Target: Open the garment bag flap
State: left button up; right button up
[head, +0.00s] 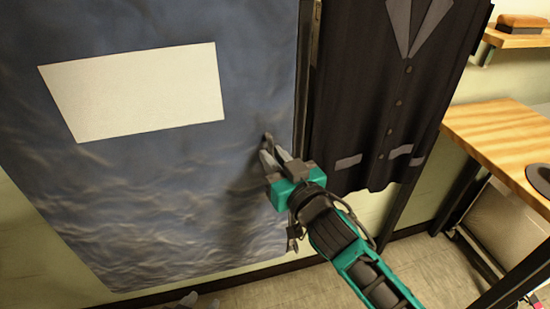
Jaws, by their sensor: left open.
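The garment bag flap (150,190) is a large blue-grey wrinkled panel with a blank white label (135,95). It hangs on the left, and its right edge stands beside a dark post. A small dark knob (267,138) sits on the flap near that edge. My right gripper (272,155), teal and black, reaches in from the lower right with its fingertips at the knob. Its fingers look slightly apart; whether they grip the knob is unclear. My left gripper (195,299) shows only its grey fingertips at the bottom edge, open, below the flap.
A dark jacket (375,105) with grey lapels hangs right of the post. A wooden table (500,135) holding a dark round object (540,178) stands at the right. Above it, a shelf (520,40) holds a brush (521,22). Some floor (440,265) is clear below.

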grip_shut()
jog(key=shift+s, duration=0.15)
dwell(0.4)
